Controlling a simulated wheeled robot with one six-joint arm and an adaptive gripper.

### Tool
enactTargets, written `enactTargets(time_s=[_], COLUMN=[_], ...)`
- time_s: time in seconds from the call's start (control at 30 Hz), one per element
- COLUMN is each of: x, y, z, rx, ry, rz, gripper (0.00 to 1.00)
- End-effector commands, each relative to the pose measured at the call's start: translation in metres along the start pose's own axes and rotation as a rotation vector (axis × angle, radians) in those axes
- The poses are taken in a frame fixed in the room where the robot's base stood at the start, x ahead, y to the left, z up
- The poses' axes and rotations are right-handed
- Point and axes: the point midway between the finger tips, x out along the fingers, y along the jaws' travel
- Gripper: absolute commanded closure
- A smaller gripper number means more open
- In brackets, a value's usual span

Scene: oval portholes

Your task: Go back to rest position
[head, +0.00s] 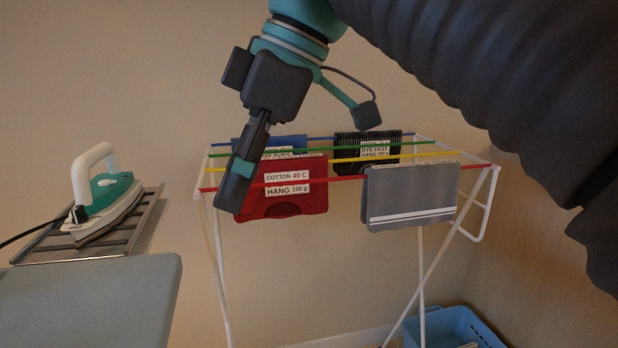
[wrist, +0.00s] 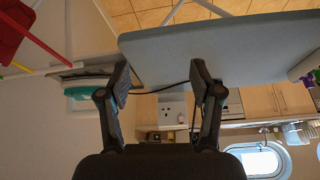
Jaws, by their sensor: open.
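My gripper (head: 240,185) hangs in front of the drying rack, its fingers pointing down and a little left. In the head view it overlaps the left edge of a red folded cloth (head: 300,205); I cannot tell whether they touch. In the wrist view my gripper (wrist: 160,76) has its two fingers wide apart with nothing between them. The ironing board (wrist: 230,50) shows beyond the fingertips.
The drying rack (head: 490,190) has coloured lines bearing a grey cloth (head: 410,195), a black cloth (head: 350,143) and a blue cloth (head: 285,142). An iron (head: 110,205) rests on a metal stand (head: 140,235) at left. A blue basket (head: 455,330) sits below right.

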Motion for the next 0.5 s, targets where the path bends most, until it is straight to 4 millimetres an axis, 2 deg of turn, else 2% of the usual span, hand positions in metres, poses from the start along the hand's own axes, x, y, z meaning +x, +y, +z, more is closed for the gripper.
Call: enactTargets(time_s=[0.13,0.27,0.37,0.5], x=[0.008,0.026,0.043,0.068], y=[0.016,0.033,0.044,0.057], z=[0.001,0.008,0.017,0.040], rx=[0.117,0.250,0.365,0.545], ry=[0.008,0.007,0.006,0.005], rz=[0.047,0.082,0.116,0.179], gripper=[0.35,0.35,0.35,0.35])
